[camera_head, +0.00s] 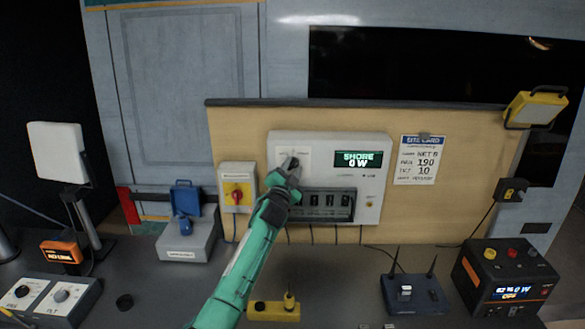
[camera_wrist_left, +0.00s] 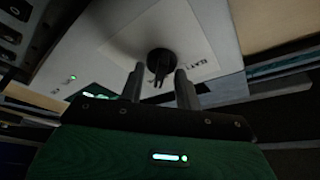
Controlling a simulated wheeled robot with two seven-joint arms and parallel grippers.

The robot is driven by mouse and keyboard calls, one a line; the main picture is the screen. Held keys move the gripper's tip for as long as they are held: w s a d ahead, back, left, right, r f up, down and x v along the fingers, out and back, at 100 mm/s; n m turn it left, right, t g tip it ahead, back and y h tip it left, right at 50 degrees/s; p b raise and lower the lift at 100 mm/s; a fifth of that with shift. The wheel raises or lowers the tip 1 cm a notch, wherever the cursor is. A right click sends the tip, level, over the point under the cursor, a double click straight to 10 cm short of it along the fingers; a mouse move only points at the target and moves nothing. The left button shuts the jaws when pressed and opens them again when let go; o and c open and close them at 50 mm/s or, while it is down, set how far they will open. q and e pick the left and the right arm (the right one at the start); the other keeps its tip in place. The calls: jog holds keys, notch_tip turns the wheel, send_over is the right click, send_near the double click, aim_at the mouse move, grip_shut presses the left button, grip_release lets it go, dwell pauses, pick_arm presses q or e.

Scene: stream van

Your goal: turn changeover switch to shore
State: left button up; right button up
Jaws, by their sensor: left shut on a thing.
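The changeover switch is a black round knob (camera_wrist_left: 160,60) on a white label plate (camera_head: 305,156) at the upper left of the pale power panel (camera_head: 320,140). In the wrist view the label is partly readable, with letters like "BATT". My left gripper (camera_head: 290,170) reaches up to the knob and is shut on it; its fingers (camera_wrist_left: 159,85) stand on either side of it. In the head view the gripper hides much of the knob, so its exact pointing is hard to tell. The panel's display (camera_head: 358,159) reads "SHORE 0 W". My right gripper is not in view.
Below the knob is a row of black breakers (camera_head: 325,205). A black power unit (camera_head: 500,275), a router (camera_head: 413,293) and a yellow socket strip (camera_head: 273,311) stand on the bench.

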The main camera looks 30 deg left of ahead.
pick_arm(q)
jog(key=o, duration=1)
jog(key=shift+w+a+f, duration=0.1)
jog(key=shift+a+f, duration=0.05)
jog(key=shift+c, duration=0.2)
jog(key=shift+s, duration=0.35)
jog(key=b+v, duration=0.4)
jog(key=v, duration=0.9)
jog(key=shift+b, duration=0.35)
